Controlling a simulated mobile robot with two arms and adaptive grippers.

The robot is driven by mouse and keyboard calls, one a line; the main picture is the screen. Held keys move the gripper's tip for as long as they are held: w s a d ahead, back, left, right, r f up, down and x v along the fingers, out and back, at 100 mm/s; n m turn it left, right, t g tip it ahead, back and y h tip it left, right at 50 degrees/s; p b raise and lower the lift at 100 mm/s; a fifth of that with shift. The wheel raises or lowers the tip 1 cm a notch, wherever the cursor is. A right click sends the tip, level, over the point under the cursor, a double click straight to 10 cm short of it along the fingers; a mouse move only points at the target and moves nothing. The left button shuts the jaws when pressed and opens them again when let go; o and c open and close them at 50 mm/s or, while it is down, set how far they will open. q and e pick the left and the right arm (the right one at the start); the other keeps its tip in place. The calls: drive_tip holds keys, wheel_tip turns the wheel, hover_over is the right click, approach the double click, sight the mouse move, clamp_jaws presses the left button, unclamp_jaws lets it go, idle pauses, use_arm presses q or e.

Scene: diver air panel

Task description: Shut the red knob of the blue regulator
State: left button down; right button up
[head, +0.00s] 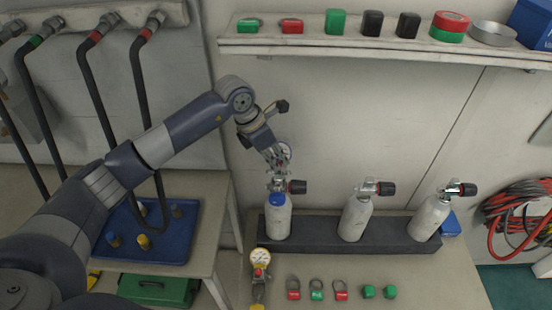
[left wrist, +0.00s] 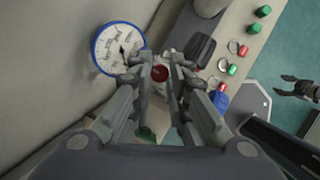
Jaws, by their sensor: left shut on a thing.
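The blue regulator stands on the left white cylinder (head: 278,222), which has a blue band (head: 277,199). Its round gauge with a blue rim (left wrist: 120,48) shows in the left wrist view, and the gauge (head: 285,151) is partly visible in the head view. The red knob (left wrist: 160,73) is between the fingers of my left gripper (left wrist: 161,68). My left gripper (head: 273,158) reaches down from above and is shut on this knob. The fingers hide the knob in the head view. My right gripper (left wrist: 290,87) appears at the right edge of the left wrist view, open and apart from everything.
Two more white cylinders (head: 355,218) (head: 430,218) with black knobs stand in the dark rack (head: 320,230). A shelf (head: 380,46) overhangs behind. A blue tray (head: 150,235) lies left.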

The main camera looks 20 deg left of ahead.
use_arm(q)
drive_tip(key=c, duration=1.5)
unclamp_jaws()
drive_tip(key=shift+r, duration=0.1)
drive_tip(key=shift+a+r, duration=0.1)
drive_tip(key=shift+r, duration=0.1)
drive_tip(key=s+a+r, duration=0.1)
drive_tip(key=s+a, duration=0.2)
drive_tip(key=s+a+r, duration=0.1)
drive_tip(key=s+a, duration=0.2)
drive_tip(key=a, duration=0.1)
drive_tip(key=s+a+r, duration=0.2)
drive_tip(key=s+a, duration=0.1)
drive_tip(key=shift+s+a, duration=0.1)
drive_tip(key=shift+a, duration=0.1)
